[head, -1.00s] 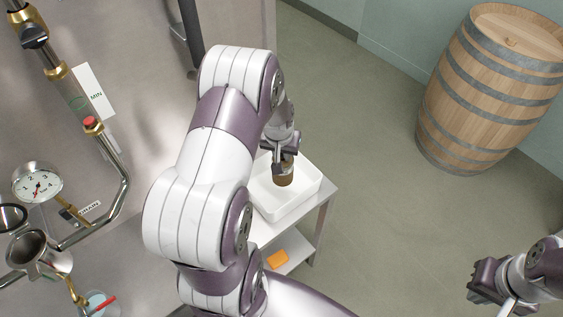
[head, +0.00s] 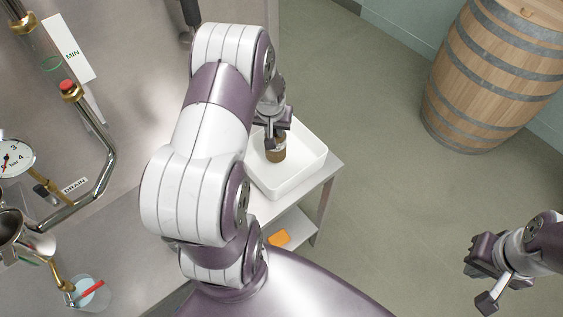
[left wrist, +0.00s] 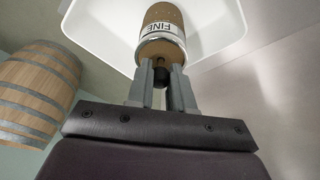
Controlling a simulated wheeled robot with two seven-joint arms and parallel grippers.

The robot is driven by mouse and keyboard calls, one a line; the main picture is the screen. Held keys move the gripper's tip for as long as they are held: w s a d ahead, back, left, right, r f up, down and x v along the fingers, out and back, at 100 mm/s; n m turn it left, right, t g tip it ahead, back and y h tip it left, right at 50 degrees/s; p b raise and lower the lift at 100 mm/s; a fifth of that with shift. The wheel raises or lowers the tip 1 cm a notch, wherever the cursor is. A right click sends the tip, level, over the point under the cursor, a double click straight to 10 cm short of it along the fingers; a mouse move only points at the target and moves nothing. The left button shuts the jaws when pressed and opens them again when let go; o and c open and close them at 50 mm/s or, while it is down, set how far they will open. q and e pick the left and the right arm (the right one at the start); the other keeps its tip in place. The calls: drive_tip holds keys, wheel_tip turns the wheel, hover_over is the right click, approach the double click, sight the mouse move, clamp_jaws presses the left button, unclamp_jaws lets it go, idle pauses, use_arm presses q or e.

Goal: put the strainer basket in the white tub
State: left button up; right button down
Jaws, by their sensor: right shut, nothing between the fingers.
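The strainer basket (head: 275,151) is a brown cylinder with a pale band reading FINE, clear in the left wrist view (left wrist: 162,22). My left gripper (head: 271,138) is above it, with its fingers shut around the dark knob on its end, as the left wrist view shows (left wrist: 161,82). The white tub (head: 313,160) is a square, open tub on a small stand. The basket is seen within the tub's outline; I cannot tell whether it touches the floor of the tub. My right gripper (head: 478,262) is shut and empty at the right, away from the tub.
A steel vat wall (head: 130,45) with a gauge (head: 14,158), pipes and a drain label is at the left. The stand (head: 333,172) has a lower shelf with an orange thing (head: 279,238). A wooden barrel (head: 490,75) stands at back right. The floor between is clear.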

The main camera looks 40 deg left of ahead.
use_arm(q)
drive_tip(key=o, duration=0.4)
drive_tip(key=shift+w+a+f, duration=0.1)
drive_tip(key=b+v, duration=0.1)
drive_tip(key=v, duration=1.1)
drive_tip(key=shift+r+b, duration=0.3)
drive_tip(key=shift+r, duration=0.1)
drive_tip(key=s+d+f+m, duration=0.1)
drive_tip(key=s+d, duration=0.2)
drive_tip(key=d, duration=0.2)
drive_tip(key=s+d+f+m+g, duration=0.1)
drive_tip(key=s+d+m, duration=0.1)
drive_tip(key=d, duration=0.3)
drive_tip(key=s+d+f+m+h, duration=0.1)
drive_tip(key=s+d, duration=0.3)
drive_tip(key=d, duration=0.1)
drive_tip(key=shift+d+m+g, duration=0.3)
drive_tip(key=shift+d+m, duration=0.1)
